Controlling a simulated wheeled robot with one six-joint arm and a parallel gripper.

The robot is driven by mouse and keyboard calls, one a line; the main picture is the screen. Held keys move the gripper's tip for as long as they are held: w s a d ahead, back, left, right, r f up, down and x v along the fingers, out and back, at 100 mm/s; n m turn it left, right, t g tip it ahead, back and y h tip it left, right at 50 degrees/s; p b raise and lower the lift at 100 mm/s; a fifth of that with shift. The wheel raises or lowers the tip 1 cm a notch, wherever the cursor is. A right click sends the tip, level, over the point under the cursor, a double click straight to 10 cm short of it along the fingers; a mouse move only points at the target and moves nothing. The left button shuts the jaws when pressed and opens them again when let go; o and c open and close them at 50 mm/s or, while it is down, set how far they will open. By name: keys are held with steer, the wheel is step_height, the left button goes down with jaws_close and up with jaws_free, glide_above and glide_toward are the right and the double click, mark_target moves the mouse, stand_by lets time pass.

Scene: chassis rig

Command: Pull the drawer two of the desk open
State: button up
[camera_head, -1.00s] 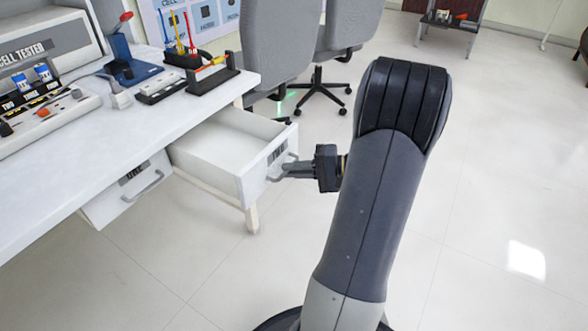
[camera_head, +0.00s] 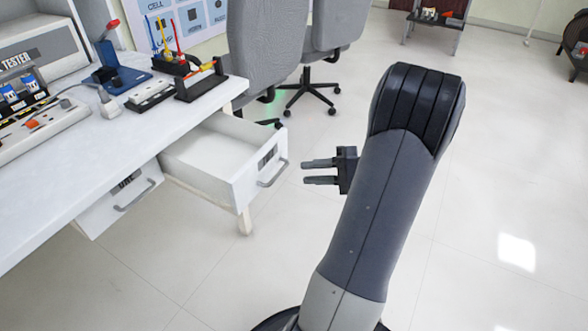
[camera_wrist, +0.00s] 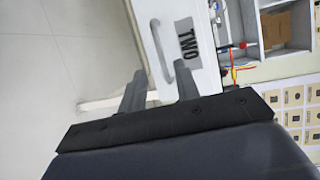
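The desk (camera_head: 75,165) is white and stands at the left in the head view. Its far drawer, drawer two (camera_head: 248,183), is pulled well out and looks empty inside. The wrist view shows this drawer's front (camera_wrist: 205,62) with the label "TWO" and a grey bar handle (camera_wrist: 160,50). The handle also shows in the head view (camera_head: 272,176). My gripper (camera_head: 304,172) is open and empty, a short gap to the right of the handle. Its two fingers also show in the wrist view (camera_wrist: 157,88), apart from each other, with nothing between them.
A closed drawer (camera_head: 120,197) with its own handle is at the near left. The desktop holds a cell tester (camera_head: 40,60), a blue device (camera_head: 120,78) and tool racks (camera_head: 200,85). Grey office chairs (camera_head: 265,50) stand behind the desk.

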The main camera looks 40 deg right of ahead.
mark_target(281, 173)
steer(key=v, duration=0.3)
steer(key=shift+s+d, duration=0.2)
steer(key=shift+s, duration=0.05)
steer(key=shift+b+x, duration=1.1)
steer(key=shift+x, duration=4.55)
steer(key=shift+w+d, duration=0.1)
